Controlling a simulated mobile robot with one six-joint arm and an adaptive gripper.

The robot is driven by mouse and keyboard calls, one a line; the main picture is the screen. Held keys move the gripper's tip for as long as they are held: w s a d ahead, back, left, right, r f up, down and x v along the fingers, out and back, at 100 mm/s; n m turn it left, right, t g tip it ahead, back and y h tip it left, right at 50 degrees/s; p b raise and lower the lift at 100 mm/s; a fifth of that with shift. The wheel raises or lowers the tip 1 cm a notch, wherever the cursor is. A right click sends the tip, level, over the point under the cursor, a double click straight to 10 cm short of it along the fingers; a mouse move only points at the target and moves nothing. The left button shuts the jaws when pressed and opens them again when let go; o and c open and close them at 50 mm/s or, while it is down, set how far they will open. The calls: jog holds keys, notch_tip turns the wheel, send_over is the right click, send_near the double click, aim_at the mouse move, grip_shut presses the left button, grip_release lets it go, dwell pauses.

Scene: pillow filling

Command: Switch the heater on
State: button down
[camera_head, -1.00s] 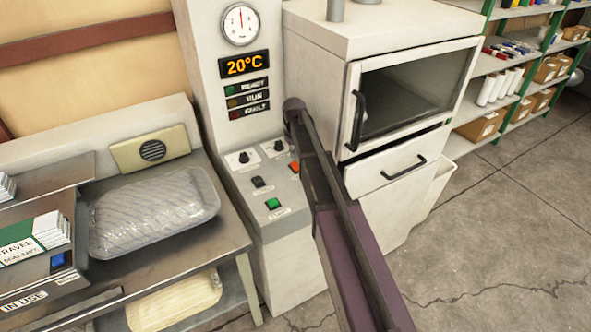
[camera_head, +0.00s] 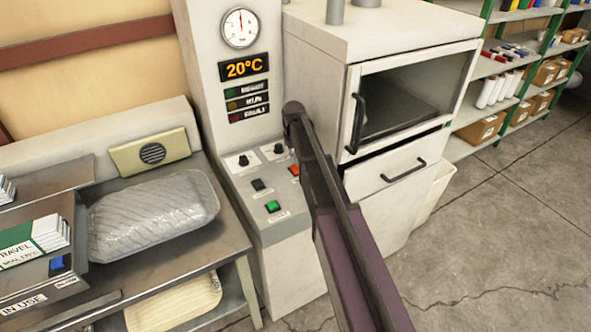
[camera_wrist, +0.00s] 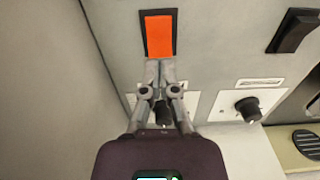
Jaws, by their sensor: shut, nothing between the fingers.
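The grey control panel (camera_head: 265,225) carries an orange rocker switch (camera_head: 294,169), a black rocker switch (camera_head: 258,184), a green button (camera_head: 273,206) and two black knobs. Labels are too small to read, so I cannot tell which one is marked heater. The wrist view shows the orange switch (camera_wrist: 158,33) and the black rocker (camera_wrist: 293,30). My gripper (camera_wrist: 159,66) is shut and empty, its fingertips at the near edge of the orange switch. I cannot tell whether they touch it. In the head view my arm hides the gripper. The display (camera_head: 244,67) reads 20°C.
A dial gauge (camera_head: 239,27) and dim status lamps sit on the column. An oven-like cabinet (camera_head: 400,100) with a glass door and drawer stands right of my arm. A wrapped pillow (camera_head: 155,210) lies on the left bench. One knob (camera_wrist: 163,112) lies under my fingers.

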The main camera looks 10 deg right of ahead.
aim_at(294, 167)
jog(key=shift+f+b, duration=1.5)
dwell(1.8)
jog(key=shift+r, duration=0.2)
jog(key=shift+r+p, duration=3.35)
jog(key=shift+p, duration=0.2)
jog(key=s+m, duration=0.3)
jog(key=s, duration=2.6)
jog(key=shift+m, duration=0.3)
